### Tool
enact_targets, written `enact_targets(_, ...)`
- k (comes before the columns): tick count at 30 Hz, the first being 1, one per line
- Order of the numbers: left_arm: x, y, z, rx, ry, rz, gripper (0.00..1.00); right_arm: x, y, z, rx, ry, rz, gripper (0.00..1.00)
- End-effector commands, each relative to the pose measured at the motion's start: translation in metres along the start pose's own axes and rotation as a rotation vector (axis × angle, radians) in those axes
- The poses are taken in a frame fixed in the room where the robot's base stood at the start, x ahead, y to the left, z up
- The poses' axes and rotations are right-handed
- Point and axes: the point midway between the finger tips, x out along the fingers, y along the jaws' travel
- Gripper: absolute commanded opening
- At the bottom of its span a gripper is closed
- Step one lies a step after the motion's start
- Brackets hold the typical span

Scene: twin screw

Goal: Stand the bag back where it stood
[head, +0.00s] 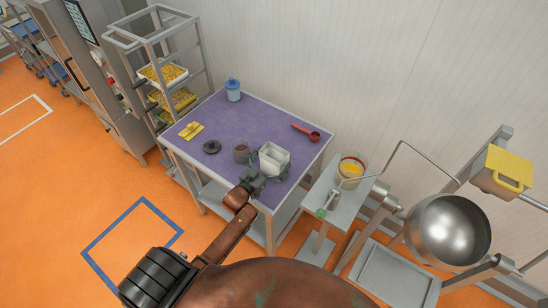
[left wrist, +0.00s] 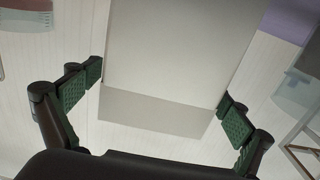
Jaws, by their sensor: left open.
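The bag (head: 275,157) is a pale, boxy, white-grey shape at the front right part of the purple-topped table (head: 225,115). It looks upright in the head view, though its base is partly hidden by my gripper. My left gripper (head: 262,177) is at the near side of the bag and open. In the left wrist view the bag (left wrist: 180,50) fills the middle, between the two green-padded fingers of my left gripper (left wrist: 160,92). Gaps show beside the fingertips, so I cannot tell that either finger touches it. My right gripper does not show.
A brown cup (head: 241,152) stands close left of the bag, with a dark round item (head: 212,146) beyond it. A blue jar (head: 233,90), a yellow item (head: 191,130) and a red scoop (head: 307,133) are also on the table. A bucket (head: 350,170) stands to the right.

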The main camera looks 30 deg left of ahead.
Motion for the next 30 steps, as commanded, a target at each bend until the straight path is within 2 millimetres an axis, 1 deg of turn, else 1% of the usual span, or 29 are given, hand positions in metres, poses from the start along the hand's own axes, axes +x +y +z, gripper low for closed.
enact_targets(6, 0.000, 0.000, -0.004, 0.000, 0.000, 0.000, 0.96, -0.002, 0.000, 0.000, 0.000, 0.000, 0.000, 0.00)
enact_targets(8, -0.006, 0.000, -0.002, 0.000, -0.001, 0.000, 0.96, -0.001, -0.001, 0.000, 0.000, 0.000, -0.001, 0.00)
enact_targets(11, -0.020, -0.001, 0.000, 0.001, -0.002, -0.001, 0.96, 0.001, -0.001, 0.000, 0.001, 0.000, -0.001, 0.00)
enact_targets(18, -0.072, 0.000, 0.000, 0.001, -0.003, -0.001, 0.96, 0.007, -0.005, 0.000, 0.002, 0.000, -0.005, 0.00)
enact_targets(21, -0.090, 0.000, -0.001, 0.000, -0.002, -0.001, 0.96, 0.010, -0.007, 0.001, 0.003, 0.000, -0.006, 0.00)
enact_targets(25, -0.108, -0.001, -0.001, 0.000, -0.002, -0.001, 0.96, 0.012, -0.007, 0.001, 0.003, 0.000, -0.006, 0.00)
enact_targets(30, -0.119, 0.000, -0.002, 0.000, 0.000, 0.000, 0.96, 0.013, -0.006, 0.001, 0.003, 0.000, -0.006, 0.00)
